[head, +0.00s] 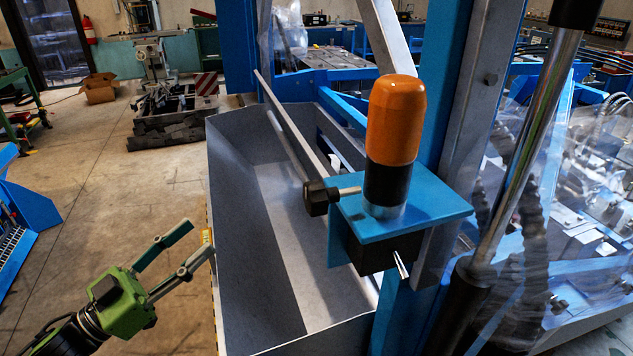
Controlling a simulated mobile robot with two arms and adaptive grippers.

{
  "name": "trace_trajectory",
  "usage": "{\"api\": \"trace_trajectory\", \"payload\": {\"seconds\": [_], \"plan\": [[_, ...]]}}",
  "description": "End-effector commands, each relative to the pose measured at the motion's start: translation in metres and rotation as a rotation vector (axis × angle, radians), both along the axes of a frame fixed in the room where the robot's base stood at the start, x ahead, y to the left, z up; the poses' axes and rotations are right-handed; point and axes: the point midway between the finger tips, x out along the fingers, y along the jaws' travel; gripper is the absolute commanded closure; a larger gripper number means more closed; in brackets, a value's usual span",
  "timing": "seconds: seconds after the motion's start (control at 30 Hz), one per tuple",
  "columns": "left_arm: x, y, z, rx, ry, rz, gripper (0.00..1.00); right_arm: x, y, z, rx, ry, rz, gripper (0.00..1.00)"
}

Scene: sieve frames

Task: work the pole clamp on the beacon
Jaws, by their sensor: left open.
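The beacon (395,120) has an orange dome on a black base and stands upright on a blue bracket plate (430,212) fixed to a blue post. A black knob (317,198) on a short metal rod sticks out at the left of the beacon; this looks like part of the pole clamp. Under the plate is a black block (372,254) with a short metal pin pointing to the front right. My left gripper (197,243) is at the lower left, its two fingers apart and empty, well left of the knob and clear of it. My right gripper is not in view.
A deep grey metal bin (237,170) lies below and left of the beacon, its left wall beside my left gripper. A metal cylinder (530,140) and clear plastic sheeting (590,200) stand at the right. The floor at left is mostly free.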

Motion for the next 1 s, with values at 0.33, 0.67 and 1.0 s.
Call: {"api": "trace_trajectory", "payload": {"seconds": [0.33,0.67,1.0], "plan": [[-0.128,-0.091,0.122,-0.025,-0.12,-0.467,0.56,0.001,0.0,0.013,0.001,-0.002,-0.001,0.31],[-0.124,-0.12,0.141,-0.029,-0.127,-0.48,0.56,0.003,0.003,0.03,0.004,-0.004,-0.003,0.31],[-0.108,-0.182,0.169,-0.03,-0.125,-0.478,0.56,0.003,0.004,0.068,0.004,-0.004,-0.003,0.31]]}}
